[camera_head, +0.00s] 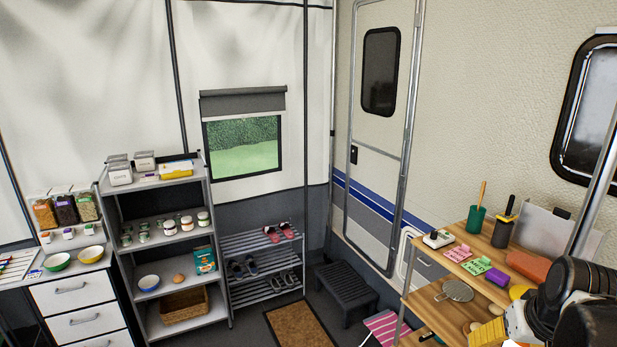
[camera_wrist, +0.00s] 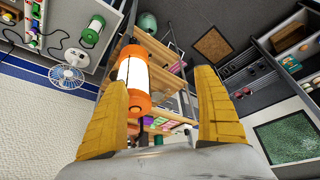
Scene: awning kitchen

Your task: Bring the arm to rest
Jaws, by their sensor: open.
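My arm (camera_head: 570,305) reaches in at the lower right of the head view, in front of the wooden shelf unit. In the wrist view my gripper (camera_wrist: 169,65) shows two yellow fingers spread wide apart. Nothing is clasped between them. An orange and white lantern-like cylinder (camera_wrist: 132,74) shows beside the left finger, partly hidden by it; I cannot tell how far off it is. In the head view a yellow finger (camera_head: 488,333) shows at the bottom edge, and the rest of the gripper is cut off or hidden.
The wooden shelf (camera_head: 478,245) holds pink and green cards, a purple item and dark utensil holders. A grey step stool (camera_head: 345,287) and a brown mat (camera_head: 300,325) lie left of it. A shoe rack (camera_head: 262,265) and grey shelves (camera_head: 165,245) stand farther left.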

